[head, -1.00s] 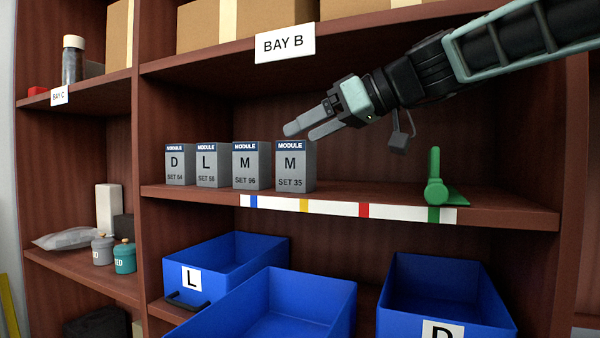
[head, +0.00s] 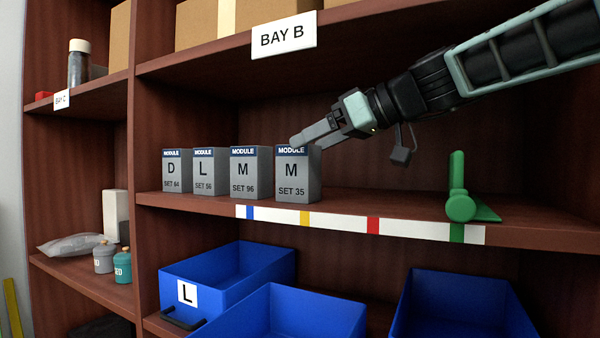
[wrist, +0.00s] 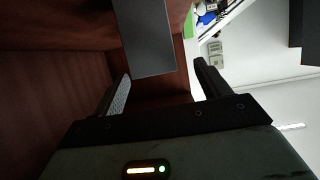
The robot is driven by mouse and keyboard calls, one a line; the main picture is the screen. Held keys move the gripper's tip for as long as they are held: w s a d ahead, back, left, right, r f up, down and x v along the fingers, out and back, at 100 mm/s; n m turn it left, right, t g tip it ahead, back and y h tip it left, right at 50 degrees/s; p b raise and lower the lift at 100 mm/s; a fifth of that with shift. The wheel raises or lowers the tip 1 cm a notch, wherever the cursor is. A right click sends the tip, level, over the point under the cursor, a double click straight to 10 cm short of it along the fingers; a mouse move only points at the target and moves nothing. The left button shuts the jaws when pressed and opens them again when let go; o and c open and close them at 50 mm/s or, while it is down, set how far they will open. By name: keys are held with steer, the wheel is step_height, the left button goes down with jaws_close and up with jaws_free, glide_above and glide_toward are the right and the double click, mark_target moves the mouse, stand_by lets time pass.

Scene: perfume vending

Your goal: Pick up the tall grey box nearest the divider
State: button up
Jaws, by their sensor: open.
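Several grey boxes stand upright in a row on the middle shelf (head: 390,206). From the left they are D SET 64 (head: 172,178), L SET 56 (head: 204,178), M SET 96 (head: 245,182) and M SET 35 (head: 292,187). The D box is closest to the wooden upright (head: 146,110) on the left; the M SET 35 box is closest to the green stand (head: 461,205) on the right. My gripper (head: 302,141) is open at the top of the M SET 35 box, its fingertips overlapping the lid edge in view. In the wrist view a grey box (wrist: 146,45) shows ahead between the fingers.
Blue bins, one marked L (head: 215,278), stand below the shelf. The BAY B shelf (head: 215,55) with cartons is above my arm. The shelf between the M SET 35 box and the green stand is clear. A coloured strip (head: 340,221) runs along the shelf front.

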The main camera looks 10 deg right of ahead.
mark_target(299, 150)
steer(key=shift+w+d+p+x, duration=0.1)
steer(key=shift+p+x, duration=0.1)
steer(key=shift+x, duration=0.95)
steer(key=shift+w+d+p+x, duration=0.15)
steer(key=shift+p+x, duration=0.05)
steer(key=shift+x, duration=1)
steer(key=shift+f, duration=0.15)
steer(key=c, duration=1.2)
